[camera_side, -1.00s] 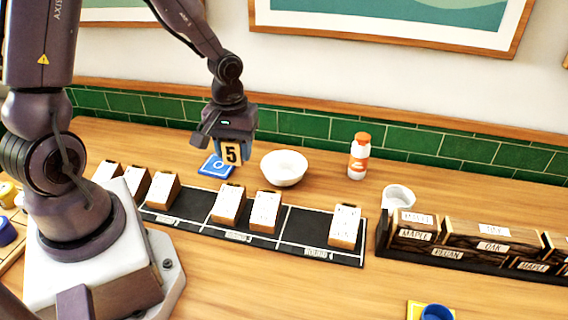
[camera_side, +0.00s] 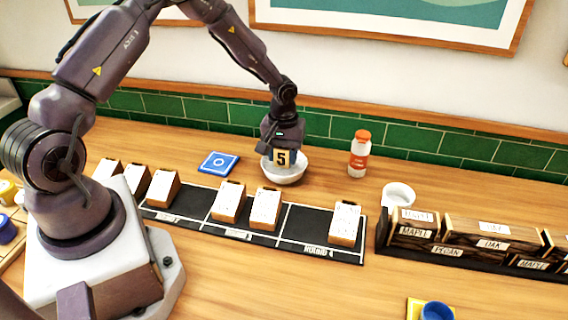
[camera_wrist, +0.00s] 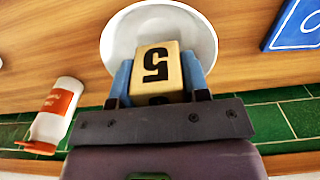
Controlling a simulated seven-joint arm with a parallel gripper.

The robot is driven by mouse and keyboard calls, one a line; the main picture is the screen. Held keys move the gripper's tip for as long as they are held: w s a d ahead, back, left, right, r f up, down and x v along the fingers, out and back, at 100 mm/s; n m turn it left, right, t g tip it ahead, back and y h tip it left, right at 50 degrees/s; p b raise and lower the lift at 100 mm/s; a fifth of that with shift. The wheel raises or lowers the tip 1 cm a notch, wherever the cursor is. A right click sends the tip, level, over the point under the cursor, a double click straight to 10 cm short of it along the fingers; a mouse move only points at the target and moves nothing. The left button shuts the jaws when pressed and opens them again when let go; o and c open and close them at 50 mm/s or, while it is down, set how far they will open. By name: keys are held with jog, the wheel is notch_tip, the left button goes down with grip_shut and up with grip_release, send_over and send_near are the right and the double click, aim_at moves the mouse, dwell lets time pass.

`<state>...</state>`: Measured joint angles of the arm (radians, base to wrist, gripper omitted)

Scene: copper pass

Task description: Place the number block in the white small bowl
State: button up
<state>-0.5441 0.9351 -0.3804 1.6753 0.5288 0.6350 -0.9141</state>
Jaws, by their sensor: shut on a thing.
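The number block (camera_side: 282,158) is cream with a black 5. My gripper (camera_side: 281,160) is shut on it, with blue fingers on both sides. The white small bowl (camera_side: 289,179) stands on the wooden counter near the green tiles. My gripper and the block are over the bowl in the side view. In the wrist view, the block (camera_wrist: 157,70) shows in front of the bowl (camera_wrist: 126,33), between my gripper's fingers (camera_wrist: 157,76). The block's lower end overlaps the bowl, and I cannot tell whether it touches the bottom.
A white bottle with an orange cap (camera_side: 359,155) stands right of the bowl. A blue square tile (camera_side: 218,162) lies to the left. A black tray (camera_side: 188,206) with several white-topped blocks is in front. A second white bowl (camera_side: 398,194) stands farther right by the wooden boxes (camera_side: 490,236).

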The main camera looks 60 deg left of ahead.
jog(key=shift+w+f, duration=0.15)
jog(key=shift+f, duration=1.5)
jog(key=shift+f, duration=0.1)
jog(key=o, duration=0.7)
jog(key=shift+f, duration=0.1)
notch_tip(320, 180, up, 12)
notch_tip(320, 180, up, 9)
jog(key=m+y, duration=0.1)
jog(key=m, duration=0.1)
send_over(284, 165)
jog(key=s, duration=0.2)
jog(key=s+d+r+m+t, duration=0.4)
jog(key=s+d+r, duration=0.3)
jog(key=s+r, duration=0.5)
jog(key=s+m, duration=0.1)
jog(key=s, duration=0.1)
jog(key=s+d+m+t, duration=0.1)
jog(key=s, duration=0.2)
jog(key=s+d+m+h, duration=0.1)
jog(key=s, duration=0.1)
jog(key=shift+s+d+r+t, duration=0.2)
jog(key=shift+s+r+t, duration=0.1)
jog(key=shift+s+r, duration=0.1)
